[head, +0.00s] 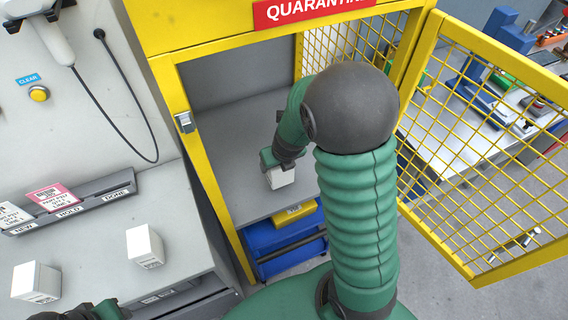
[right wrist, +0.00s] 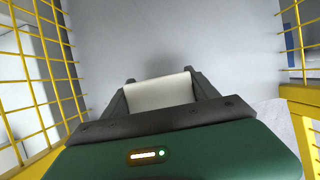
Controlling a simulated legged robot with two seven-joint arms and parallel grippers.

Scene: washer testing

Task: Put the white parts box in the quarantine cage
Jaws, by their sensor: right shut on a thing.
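The yellow quarantine cage (head: 170,85) has its mesh door (head: 490,150) swung open to the right. My right arm reaches through the opening. My right gripper (head: 282,168) is shut on a white parts box (head: 281,180), inside the cage at the grey shelf (head: 245,135). In the right wrist view the box (right wrist: 157,92) sits between the two fingers. I cannot tell whether its underside touches the shelf. My left gripper (head: 95,312) shows only in part at the lower left edge; its fingers cannot be made out.
Two other white boxes stand on the left bench, one nearer (head: 36,282) and one farther (head: 145,246). A card rack (head: 80,205) is behind them. A blue bin (head: 285,245) and a yellow bin (head: 295,214) are below the shelf. The shelf around the held box is clear.

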